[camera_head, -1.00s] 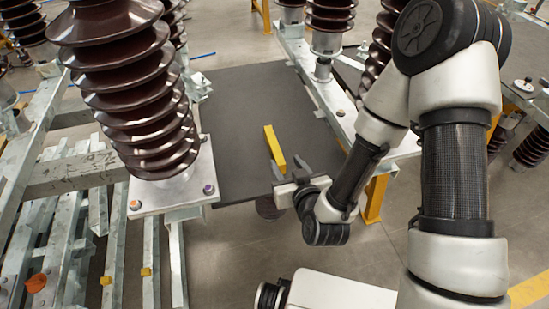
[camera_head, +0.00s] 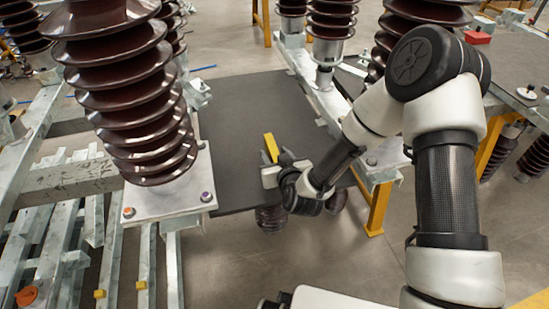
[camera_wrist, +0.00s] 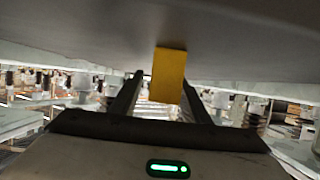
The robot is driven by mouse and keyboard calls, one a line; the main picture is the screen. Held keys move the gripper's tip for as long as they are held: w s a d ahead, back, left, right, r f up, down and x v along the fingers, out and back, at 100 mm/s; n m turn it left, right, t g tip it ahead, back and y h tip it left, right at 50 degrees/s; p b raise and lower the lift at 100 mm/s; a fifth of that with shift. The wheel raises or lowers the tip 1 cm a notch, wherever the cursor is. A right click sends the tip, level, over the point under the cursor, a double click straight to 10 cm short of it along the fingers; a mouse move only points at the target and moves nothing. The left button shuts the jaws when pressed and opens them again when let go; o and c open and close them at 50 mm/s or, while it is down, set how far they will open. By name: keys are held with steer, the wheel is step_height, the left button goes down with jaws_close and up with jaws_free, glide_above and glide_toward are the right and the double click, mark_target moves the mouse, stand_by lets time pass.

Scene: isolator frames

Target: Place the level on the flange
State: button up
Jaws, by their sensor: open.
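The level is a yellow bar (camera_head: 271,147) lying on the dark grey mat (camera_head: 236,112); its near end is partly hidden by my gripper (camera_head: 281,165) in the head view. In the wrist view the level (camera_wrist: 168,72) shows between the two open fingers of my gripper (camera_wrist: 163,84), which are spread on either side of it. I cannot tell whether they touch it. A silver metal flange plate (camera_head: 172,201) with bolts at its corners sits under the large brown ribbed insulator (camera_head: 135,85) at the left.
More brown insulators (camera_head: 332,20) on metal frames stand at the back. A galvanized frame (camera_head: 70,182) fills the left side. A yellow post (camera_head: 378,208) stands under the right beam. A red box (camera_head: 478,37) lies at the upper right. The mat left of the level is clear.

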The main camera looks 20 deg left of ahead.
steer(key=shift+w+a+f, duration=0.1)
steer(key=shift+w+a, duration=0.05)
steer(key=shift+w, duration=0.05)
jaws_close()
